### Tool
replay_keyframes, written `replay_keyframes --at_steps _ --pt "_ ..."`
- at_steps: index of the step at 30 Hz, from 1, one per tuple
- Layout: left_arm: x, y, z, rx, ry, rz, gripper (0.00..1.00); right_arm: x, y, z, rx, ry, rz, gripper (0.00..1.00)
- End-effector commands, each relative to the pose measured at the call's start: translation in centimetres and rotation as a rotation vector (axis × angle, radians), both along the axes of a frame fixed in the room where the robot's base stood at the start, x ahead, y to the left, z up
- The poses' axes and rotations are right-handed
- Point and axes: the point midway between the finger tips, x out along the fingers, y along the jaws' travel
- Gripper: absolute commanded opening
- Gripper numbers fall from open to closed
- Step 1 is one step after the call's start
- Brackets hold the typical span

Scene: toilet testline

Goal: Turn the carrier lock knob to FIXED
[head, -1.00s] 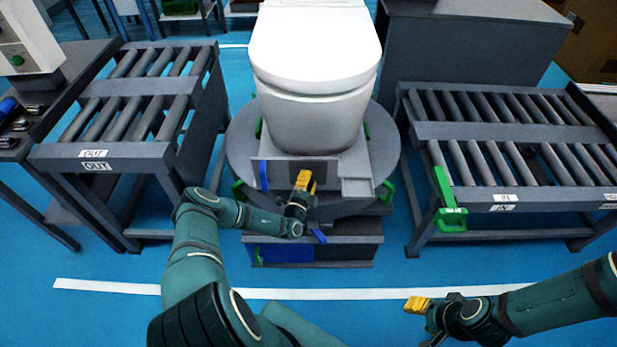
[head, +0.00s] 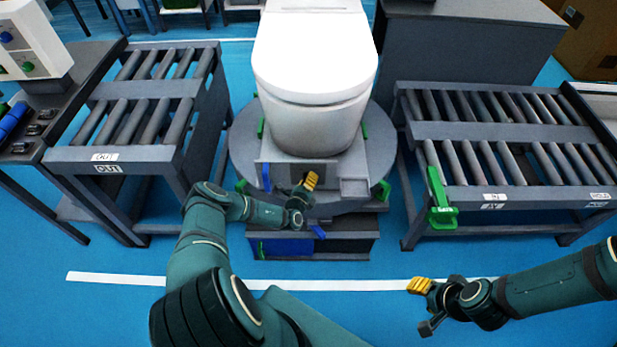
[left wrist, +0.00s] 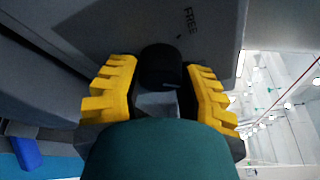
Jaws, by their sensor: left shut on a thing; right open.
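The carrier lock knob (left wrist: 160,66) is a dark round knob on the grey carrier face, seen in the left wrist view between the yellow fingers of my left gripper (left wrist: 163,85). The word FREE (left wrist: 190,22) is printed on the panel above and right of it. No FIXED label is visible. In the head view my left gripper (head: 309,182) is at the front of the carrier (head: 354,168), below the white toilet (head: 315,75), and hides the knob there. It is shut on the knob. My right gripper (head: 426,303) is open and empty over the floor.
Roller conveyors stand on both sides, the OUT one (head: 120,155) left and the IN one (head: 510,190) right. A green lever (head: 440,205) is on the right conveyor's near corner. A blue lever (head: 266,177) is left of my left gripper. The floor in front is clear.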

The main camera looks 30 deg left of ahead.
Motion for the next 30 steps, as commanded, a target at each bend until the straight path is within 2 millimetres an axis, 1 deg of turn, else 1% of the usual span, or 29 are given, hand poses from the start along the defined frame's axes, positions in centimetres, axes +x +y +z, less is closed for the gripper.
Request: replay_keyframes --at_steps 1,7,21,22,23,24,25,30 --pt "0.16 0.16 0.43 0.017 0.004 0.003 0.02 0.09 -0.02 0.42 0.000 -0.002 -0.002 0.47" --pt "0.17 0.16 0.30 0.060 0.029 0.003 0.02 0.26 -0.05 0.85 -0.002 -0.006 -0.004 0.47" --pt "0.18 0.20 0.22 0.072 0.036 0.004 0.02 0.29 -0.06 0.90 -0.002 -0.007 -0.005 0.47" --pt "0.18 0.20 0.22 0.071 0.036 0.004 0.44 0.29 -0.06 0.90 -0.002 -0.007 -0.005 0.47" --pt "0.17 0.20 0.22 0.071 0.036 0.004 0.55 0.29 -0.06 0.90 -0.002 -0.007 -0.005 0.47" --pt "0.16 0.18 0.21 0.071 0.037 0.003 0.69 0.29 -0.06 0.91 -0.002 -0.007 -0.005 0.47" --pt "0.16 0.17 0.19 0.071 0.037 0.003 0.70 0.29 -0.06 0.91 -0.002 -0.007 -0.005 0.47" --pt "0.09 0.09 0.10 0.069 0.038 0.002 0.70 0.28 -0.06 0.90 -0.002 -0.007 -0.005 0.47"
